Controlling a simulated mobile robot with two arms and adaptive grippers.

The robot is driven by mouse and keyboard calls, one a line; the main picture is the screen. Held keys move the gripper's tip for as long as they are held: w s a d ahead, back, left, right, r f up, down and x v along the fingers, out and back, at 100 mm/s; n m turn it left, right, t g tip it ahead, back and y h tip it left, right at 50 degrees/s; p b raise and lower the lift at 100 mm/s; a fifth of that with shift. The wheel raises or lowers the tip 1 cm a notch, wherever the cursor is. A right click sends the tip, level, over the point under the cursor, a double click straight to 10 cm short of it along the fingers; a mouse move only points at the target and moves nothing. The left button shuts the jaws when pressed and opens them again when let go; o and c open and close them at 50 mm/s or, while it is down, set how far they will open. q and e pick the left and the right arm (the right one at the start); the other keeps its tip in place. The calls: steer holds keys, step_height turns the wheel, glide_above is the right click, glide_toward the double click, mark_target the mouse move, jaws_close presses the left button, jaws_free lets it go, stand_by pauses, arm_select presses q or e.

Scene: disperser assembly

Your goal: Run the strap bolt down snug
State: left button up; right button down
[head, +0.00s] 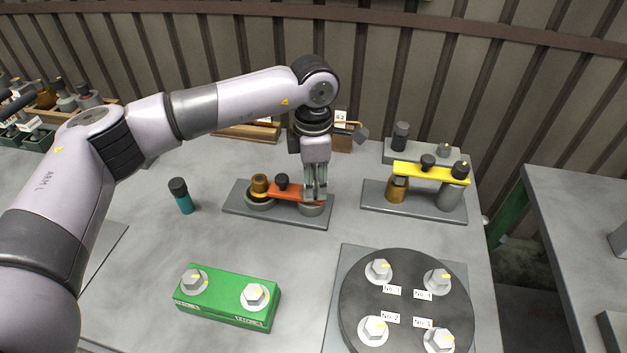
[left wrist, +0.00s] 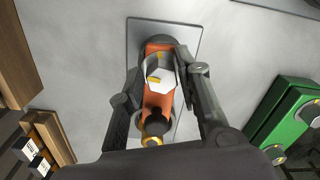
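The orange strap (head: 288,190) spans a grey base plate (head: 236,203), with a brass-coloured cup (head: 259,184) near its left end and a black knob (head: 282,181) along it. The strap bolt, a pale hex head with a yellow mark (left wrist: 160,72), stands at the other end of the strap (left wrist: 157,101). My left gripper (head: 315,194) points straight down over that end. Its fingers (left wrist: 164,70) stand on either side of the bolt head. Whether they touch it is hard to tell. In the head view the fingers hide the bolt. My right gripper is out of view.
A yellow strap assembly (head: 430,173) stands to the right. A black round plate (head: 405,300) with several hex bolts and a green block (head: 228,297) with two bolts lie in front. A teal-and-black tool (head: 182,196) stands at left. Bare table lies between them.

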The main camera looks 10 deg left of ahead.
arm_select(q)
steer(key=shift+o, duration=1.2)
step_height(320, 180, up, 12)
steer(key=shift+s+f, duration=0.1)
steer(key=shift+f, duration=0.05)
